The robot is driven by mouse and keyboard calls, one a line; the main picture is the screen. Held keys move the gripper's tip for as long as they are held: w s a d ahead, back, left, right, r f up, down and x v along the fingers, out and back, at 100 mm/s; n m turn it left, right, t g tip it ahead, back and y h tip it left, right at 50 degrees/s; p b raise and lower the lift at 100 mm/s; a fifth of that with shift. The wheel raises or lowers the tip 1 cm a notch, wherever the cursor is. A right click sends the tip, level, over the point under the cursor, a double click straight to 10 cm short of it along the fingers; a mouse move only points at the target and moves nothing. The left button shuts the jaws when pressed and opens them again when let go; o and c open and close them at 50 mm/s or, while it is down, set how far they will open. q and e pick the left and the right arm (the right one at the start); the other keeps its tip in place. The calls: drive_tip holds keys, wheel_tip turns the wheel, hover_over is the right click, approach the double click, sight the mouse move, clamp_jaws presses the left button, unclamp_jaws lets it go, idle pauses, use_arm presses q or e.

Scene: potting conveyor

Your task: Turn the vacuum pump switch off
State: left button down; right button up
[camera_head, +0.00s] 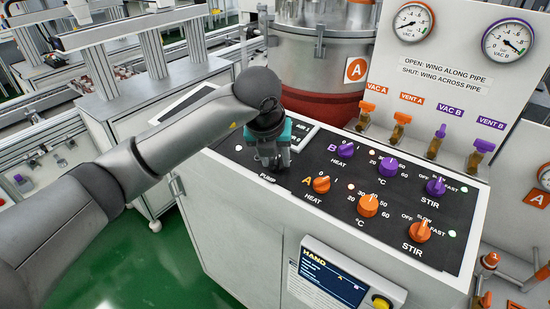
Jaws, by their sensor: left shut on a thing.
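My left gripper (272,158) reaches in from the left and points down at the black control panel (290,182). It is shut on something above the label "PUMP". That thing, at the place of the pump switch, is hidden by the fingers, so I cannot see which way the switch is set. A small light-coloured spot shows on the panel just left of the gripper. My right gripper is not in view.
Purple (346,150) and orange (321,184) heat knobs sit right of the gripper, with temperature and stir knobs beyond. Orange and purple valves (398,128) line the back under two gauges (413,22). A steel vessel (325,60) stands behind. A hand display (335,275) hangs in front.

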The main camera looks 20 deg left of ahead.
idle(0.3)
use_arm(q)
drive_tip(key=shift+c, duration=2.2)
unclamp_jaws()
drive_tip(key=v, duration=1.5)
drive_tip(key=shift+r, duration=0.15)
